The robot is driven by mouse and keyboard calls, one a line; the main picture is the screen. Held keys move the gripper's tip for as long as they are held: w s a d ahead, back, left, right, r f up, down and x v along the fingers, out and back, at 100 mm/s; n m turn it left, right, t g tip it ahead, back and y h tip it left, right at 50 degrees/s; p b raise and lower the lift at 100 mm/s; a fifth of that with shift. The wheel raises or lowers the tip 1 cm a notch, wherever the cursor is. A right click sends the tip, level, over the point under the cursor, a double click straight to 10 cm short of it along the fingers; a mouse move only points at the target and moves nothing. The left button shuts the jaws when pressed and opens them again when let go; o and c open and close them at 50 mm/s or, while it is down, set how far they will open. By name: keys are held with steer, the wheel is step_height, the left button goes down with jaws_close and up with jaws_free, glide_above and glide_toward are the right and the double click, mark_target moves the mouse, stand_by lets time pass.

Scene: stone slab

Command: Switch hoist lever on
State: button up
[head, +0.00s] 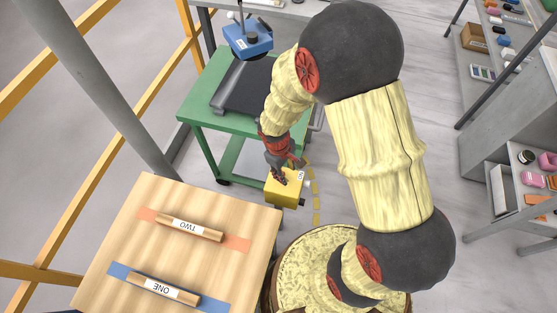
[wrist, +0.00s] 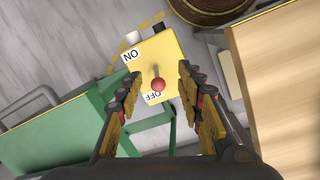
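A yellow lever box (head: 283,194) stands low beside the green cart, under my gripper (head: 281,172). In the wrist view the yellow box (wrist: 142,60) has an ON label at its upper left and an OFF label at its lower edge. Its lever has a thin stem and a red ball knob (wrist: 158,85), which shows on the OFF side of the stem's base. My gripper (wrist: 158,76) is open, with one finger on each side of the knob and visible gaps between. In the head view my fingers hide the lever.
A green cart (head: 217,115) carries a dark tray. A blue box (head: 246,42) with an upright stick sits behind it. A wooden board (head: 120,235) with bars labelled ONE and TWO is at lower left. A round wooden barrel (wrist: 218,8) is near the yellow box.

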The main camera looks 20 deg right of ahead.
steer(key=shift+w+a+f+m+t, duration=0.15)
steer(key=shift+w+m, duration=0.25)
steer(key=shift+w, duration=0.2)
steer(key=shift+w+a+r+m+t, duration=0.1)
steer(key=shift+w+a+m+t, duration=0.05)
steer(key=shift+w+m, duration=0.45)
steer(key=shift+m, duration=0.2)
steer(key=f+b, duration=0.1)
steer(key=f, duration=0.1)
steer(key=f+b, duration=0.1)
steer(key=f, duration=0.4)
steer(key=shift+w+d+f+b, duration=0.2)
steer(key=shift+d+f+b, duration=0.2)
steer(key=shift+c, duration=1.1)
steer(key=shift+r, duration=0.1)
steer(key=c, duration=0.7)
jaws_close()
